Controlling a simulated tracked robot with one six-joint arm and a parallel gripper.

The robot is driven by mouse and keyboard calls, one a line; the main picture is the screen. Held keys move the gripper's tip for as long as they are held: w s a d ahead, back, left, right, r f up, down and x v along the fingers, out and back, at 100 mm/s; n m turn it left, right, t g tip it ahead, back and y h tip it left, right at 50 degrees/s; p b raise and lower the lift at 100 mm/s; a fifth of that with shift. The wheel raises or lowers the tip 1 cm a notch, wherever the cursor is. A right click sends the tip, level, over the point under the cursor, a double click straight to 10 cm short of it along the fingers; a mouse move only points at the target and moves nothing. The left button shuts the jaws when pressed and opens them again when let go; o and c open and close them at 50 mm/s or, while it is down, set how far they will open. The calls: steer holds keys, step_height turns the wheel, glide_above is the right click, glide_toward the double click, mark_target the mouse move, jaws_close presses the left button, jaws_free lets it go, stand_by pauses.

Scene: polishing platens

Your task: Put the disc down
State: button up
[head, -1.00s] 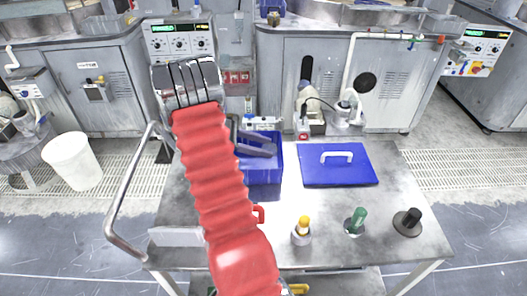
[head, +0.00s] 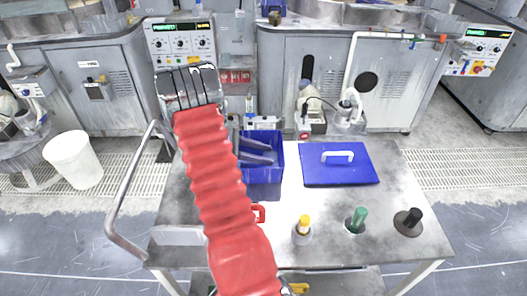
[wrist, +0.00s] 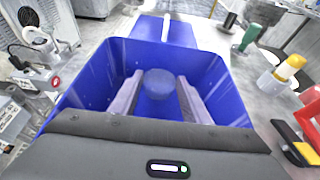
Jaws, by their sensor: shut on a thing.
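My gripper (head: 256,151) is inside the open blue bin (head: 263,177) on the metal table, behind the red sleeve of my arm. In the wrist view my gripper (wrist: 160,92) has its two grey fingers reaching down into the bin (wrist: 205,68). It is shut on a dark blue-grey round disc (wrist: 160,80) held between the fingertips. Bare blue floor shows around the disc; whether it touches the floor I cannot tell. The disc cannot be made out in the head view.
A blue lid (head: 338,170) with a white handle lies right of the bin. A yellow-topped bottle (head: 303,229), a green-handled item (head: 357,220) and a black knob on a dark round base (head: 409,221) stand along the front right. A red item (head: 259,213) is beside my arm.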

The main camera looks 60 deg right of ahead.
steer(key=shift+f, duration=0.1)
steer(key=o, duration=1.1)
steer(key=shift+r, duration=0.45)
steer(key=v, duration=1.2)
steer(key=shift+r, duration=0.15)
